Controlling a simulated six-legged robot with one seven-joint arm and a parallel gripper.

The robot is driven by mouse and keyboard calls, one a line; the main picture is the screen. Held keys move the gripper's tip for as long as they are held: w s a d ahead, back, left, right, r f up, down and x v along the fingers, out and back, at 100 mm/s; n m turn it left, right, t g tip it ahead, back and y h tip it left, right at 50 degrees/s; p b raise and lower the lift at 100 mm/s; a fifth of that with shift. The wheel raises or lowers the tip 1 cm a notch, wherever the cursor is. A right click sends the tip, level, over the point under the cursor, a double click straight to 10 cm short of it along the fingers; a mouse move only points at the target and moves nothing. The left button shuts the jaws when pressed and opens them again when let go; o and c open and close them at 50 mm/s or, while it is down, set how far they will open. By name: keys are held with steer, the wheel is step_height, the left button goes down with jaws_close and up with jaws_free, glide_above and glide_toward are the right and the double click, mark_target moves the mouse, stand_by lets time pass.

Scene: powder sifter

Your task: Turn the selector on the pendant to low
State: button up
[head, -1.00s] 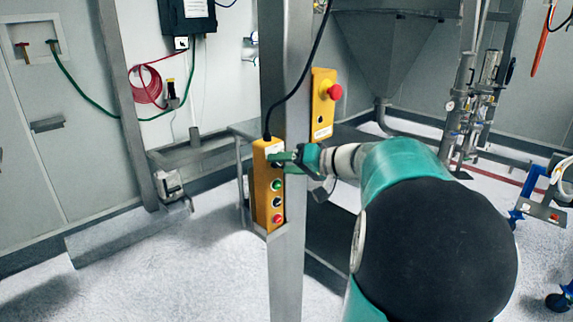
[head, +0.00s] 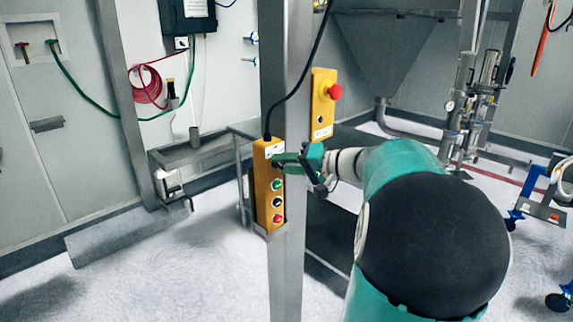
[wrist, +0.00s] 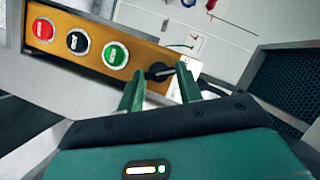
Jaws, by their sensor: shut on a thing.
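The yellow pendant (head: 264,212) hangs upright on the grey post in the head view. In the wrist view the pendant (wrist: 88,29) lies across the upper left, with red, black and green buttons in a row. The black selector (wrist: 160,71) is at the end of the row beside the green button, next to a white label. My gripper (head: 279,161) reaches it from the right. In the wrist view my gripper's green fingers (wrist: 160,80) are shut on the selector, one on each side. The fingers partly hide it, and I cannot read its setting.
The metal post (head: 285,270) stands behind the pendant. A yellow box with a red emergency button (head: 335,91) is mounted to the right, above my gripper. A black cable (head: 300,82) runs up from the pendant. Open floor lies to the left.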

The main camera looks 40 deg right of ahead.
steer(key=m, duration=0.1)
steer(key=m+t+y, duration=0.1)
steer(key=m, duration=0.1)
steer(key=shift+d+f+m, duration=0.1)
steer(key=shift+f+m, duration=0.1)
steer(key=shift+m, duration=0.1)
steer(key=shift+f+m+t, duration=0.15)
steer(key=shift+m+t, duration=0.6)
steer(key=shift+m, duration=1.2)
steer(key=shift+f+m+t, duration=0.1)
steer(key=shift+m+t, duration=0.7)
steer(key=shift+m, duration=1.1)
steer(key=shift+f+m+t, duration=0.15)
steer(key=shift+m+t, duration=0.6)
steer(key=shift+m, duration=1.2)
steer(key=o, duration=1)
